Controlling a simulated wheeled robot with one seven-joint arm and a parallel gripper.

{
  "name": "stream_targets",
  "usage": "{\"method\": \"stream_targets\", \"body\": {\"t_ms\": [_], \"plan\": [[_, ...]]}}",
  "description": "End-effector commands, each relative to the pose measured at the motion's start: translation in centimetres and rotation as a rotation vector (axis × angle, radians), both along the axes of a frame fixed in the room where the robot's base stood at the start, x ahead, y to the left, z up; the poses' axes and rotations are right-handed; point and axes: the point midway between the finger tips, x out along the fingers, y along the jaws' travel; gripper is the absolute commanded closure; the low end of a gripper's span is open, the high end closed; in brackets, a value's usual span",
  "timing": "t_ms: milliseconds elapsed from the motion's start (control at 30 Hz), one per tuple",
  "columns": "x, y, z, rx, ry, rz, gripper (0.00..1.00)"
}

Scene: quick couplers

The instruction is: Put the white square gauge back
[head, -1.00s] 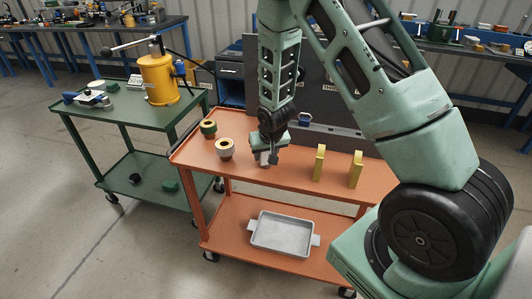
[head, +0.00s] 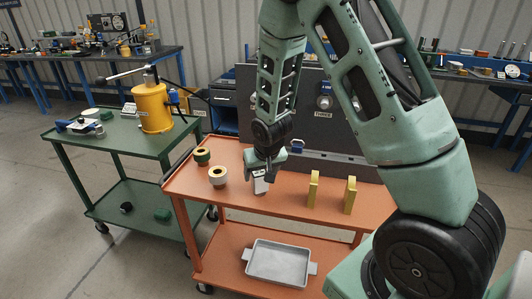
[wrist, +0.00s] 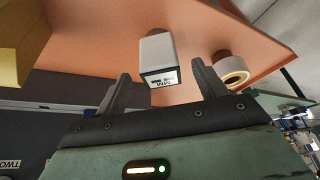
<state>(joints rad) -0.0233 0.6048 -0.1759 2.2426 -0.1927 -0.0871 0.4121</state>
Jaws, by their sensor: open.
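The white square gauge (head: 260,186) stands on the top of the orange cart (head: 232,192), just below my gripper (head: 264,172). In the wrist view the gauge (wrist: 156,50) is a white block with a dark-edged printed label on its near end. My gripper (wrist: 162,78) is open. Its two dark fingers stand to either side of the gauge's near end, with a visible gap on each side. Most of the gauge lies beyond the fingertips.
Two yellow blocks (head: 313,190) (head: 350,195) stand to the right. A grey panel (head: 330,130) with number labels rises behind. A grey tray (head: 278,263) lies on the lower shelf.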

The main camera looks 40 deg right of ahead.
Motion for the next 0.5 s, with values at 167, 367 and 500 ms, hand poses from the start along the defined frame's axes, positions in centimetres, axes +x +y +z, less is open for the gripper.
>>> {"method": "stream_targets", "body": {"t_ms": [167, 367, 500], "plan": [[-1.3, 0.5, 3.5, 0.000, -0.004, 0.001, 0.29], [-2.7, 1.0, 7.1, 0.000, -0.005, 0.001, 0.29], [-3.5, 1.2, 9.1, -0.001, -0.003, 0.002, 0.29]]}}
